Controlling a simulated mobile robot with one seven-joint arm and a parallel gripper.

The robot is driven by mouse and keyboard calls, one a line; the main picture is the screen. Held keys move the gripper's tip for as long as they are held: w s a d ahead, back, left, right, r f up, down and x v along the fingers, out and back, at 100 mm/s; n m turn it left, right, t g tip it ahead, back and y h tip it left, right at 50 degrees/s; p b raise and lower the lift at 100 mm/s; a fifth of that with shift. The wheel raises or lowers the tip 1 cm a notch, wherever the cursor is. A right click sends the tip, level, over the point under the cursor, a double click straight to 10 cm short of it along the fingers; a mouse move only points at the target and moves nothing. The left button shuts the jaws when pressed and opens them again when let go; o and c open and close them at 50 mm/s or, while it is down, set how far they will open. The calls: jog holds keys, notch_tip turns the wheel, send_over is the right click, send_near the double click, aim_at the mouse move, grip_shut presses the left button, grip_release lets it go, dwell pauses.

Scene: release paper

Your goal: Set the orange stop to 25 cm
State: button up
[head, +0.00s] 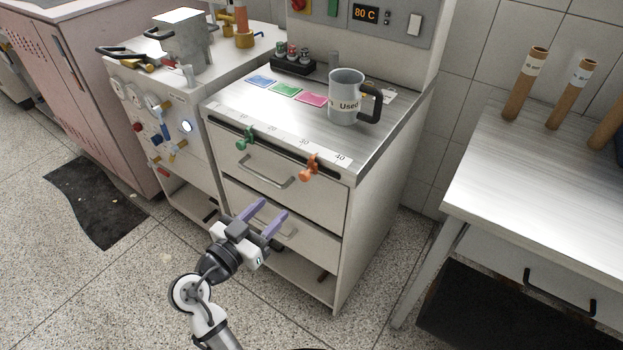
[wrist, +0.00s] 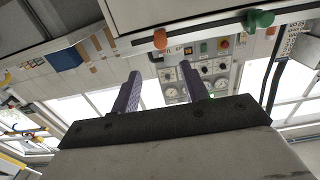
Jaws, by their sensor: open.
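The orange stop (head: 309,168) sits on the dark rail along the front edge of the steel-topped cabinet. A number scale (head: 304,142) runs above the rail, and the stop appears to be between the 30 and 40 marks. I cannot read its exact value. A green stop (head: 244,138) is further left on the same rail. My gripper (head: 268,211) has two purple fingers, open and empty, in front of the drawers, below and left of the orange stop. In the wrist view, the orange stop (wrist: 160,39) and green stop (wrist: 258,18) show above the fingers (wrist: 159,75).
A grey mug (head: 346,98) marked "Used" stands on the cabinet top, with coloured cards (head: 286,91) to its left. Drawer handles (head: 265,171) stick out below the rail. A side table (head: 540,190) is on the right; the floor between is clear.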

aim_at(302, 177)
jog(key=p+x, duration=0.4)
jog(key=x, duration=0.9)
jog(key=shift+w+d+p, duration=0.15)
jog(key=shift+w+p, duration=0.15)
jog(key=shift+p, duration=0.1)
grip_shut()
